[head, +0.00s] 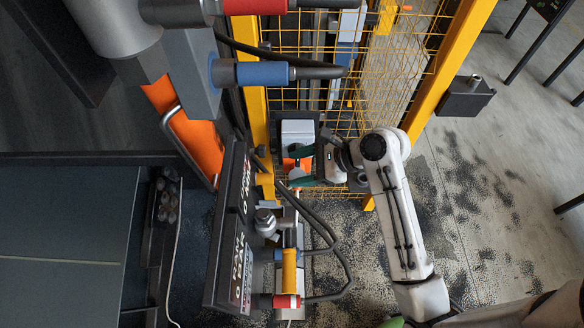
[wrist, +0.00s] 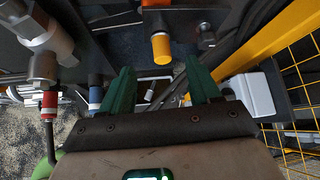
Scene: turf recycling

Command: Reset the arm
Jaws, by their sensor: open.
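My arm (head: 398,215) shows in the head view, coming up from the lower right and bending left at its upper joint. My gripper (head: 298,168) is at the end of it, in front of the yellow mesh fence and to the right of the dark lettered panel. In the wrist view my gripper (wrist: 160,72) shows two green fingers spread well apart. Nothing is held between them; a gap with pipes and floor shows behind.
A yellow mesh fence (head: 395,75) and yellow post (head: 447,85) stand behind my arm. Pipes with a blue collar (head: 262,74) and a yellow collar (head: 289,268) are near. The dark lettered panel (head: 232,235) is left of my gripper. Speckled floor (head: 460,190) is open at right.

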